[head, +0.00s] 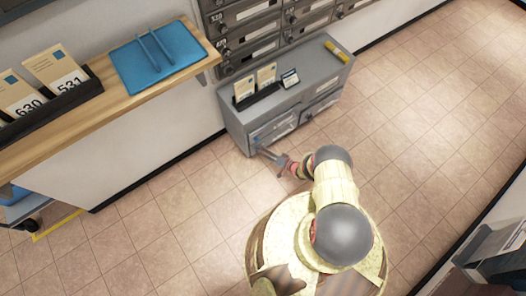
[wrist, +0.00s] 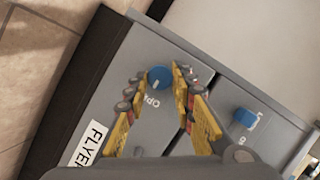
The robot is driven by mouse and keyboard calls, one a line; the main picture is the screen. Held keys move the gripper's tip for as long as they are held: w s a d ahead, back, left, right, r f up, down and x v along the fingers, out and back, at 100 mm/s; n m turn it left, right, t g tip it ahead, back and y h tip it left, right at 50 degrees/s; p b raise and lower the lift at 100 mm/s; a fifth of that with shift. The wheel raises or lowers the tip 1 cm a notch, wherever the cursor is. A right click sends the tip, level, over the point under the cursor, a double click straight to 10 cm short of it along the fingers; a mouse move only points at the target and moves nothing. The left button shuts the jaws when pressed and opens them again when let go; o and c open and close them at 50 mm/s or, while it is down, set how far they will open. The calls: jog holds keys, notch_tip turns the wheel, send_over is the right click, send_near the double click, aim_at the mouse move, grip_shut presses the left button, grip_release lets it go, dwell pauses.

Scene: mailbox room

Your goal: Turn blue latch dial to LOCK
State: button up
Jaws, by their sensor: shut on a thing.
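A round blue latch dial (wrist: 158,76) sits on the grey front panel (wrist: 135,60) in the wrist view, with lettering that seems to begin "OP" beside it. My gripper (wrist: 157,84) has its yellow fingers on either side of this dial and is shut on it. The dial's pointer direction is too small to read, and a LOCK mark is not legible. In the head view my gripper (head: 268,154) is low at the left front of the grey cabinet (head: 240,132); the dial itself cannot be made out there.
A second blue dial (wrist: 245,117) is on the neighbouring panel. A white FLYER label (wrist: 88,143) is near the left finger. The cabinet top holds a card rack (head: 257,95) and a yellow object (head: 336,51). A wooden counter (head: 110,95) stands left; the tiled floor at right is clear.

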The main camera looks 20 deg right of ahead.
grip_shut()
jog(key=shift+s+a+r+n+t+h, duration=0.1)
jog(key=shift+a+n+t+h, duration=0.15)
jog(key=shift+n+h, duration=1.45)
jog(key=shift+s+a+f+n+t+h, duration=0.1)
jog(key=shift+a+n+t+h, duration=0.2)
jog(key=shift+n+h, duration=1.45)
jog(key=shift+a+r+n+t+h, duration=0.1)
jog(key=shift+n+t+h, duration=0.4)
jog(key=shift+n, duration=2.25)
jog(key=o, duration=1)
grip_release()
jog(key=shift+c, duration=0.2)
